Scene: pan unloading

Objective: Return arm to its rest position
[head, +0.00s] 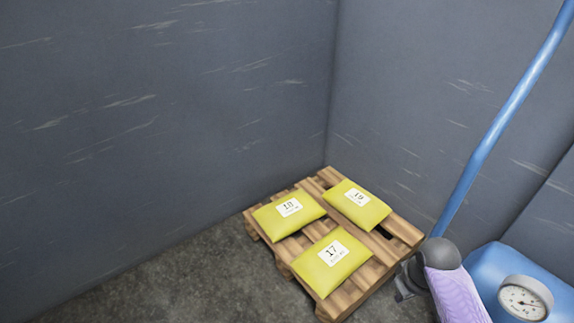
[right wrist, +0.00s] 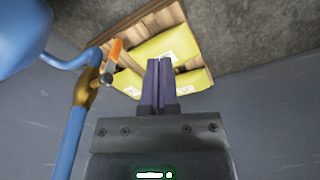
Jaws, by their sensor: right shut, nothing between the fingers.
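My right arm, with a lilac link, comes in at the lower right of the head view. Its dark gripper (head: 404,288) is partly hidden beside the right edge of the wooden pallet. In the right wrist view my right gripper's fingers (right wrist: 159,66) are closed together with nothing between them. Beyond them lie yellow packages on the pallet. In the head view three yellow packages lie flat on the pallet (head: 405,231): number 18 (head: 268,221), number 19 (head: 375,212) and number 17 (head: 318,278). My left gripper is not in view.
A blue tank (head: 485,266) with a round gauge (head: 524,301) stands at the lower right, with a blue pipe (head: 497,130) rising behind my arm. The wrist view shows a brass fitting (right wrist: 86,90) near an orange-ended part (right wrist: 115,48). Grey walls enclose the pallet; floor at left is clear.

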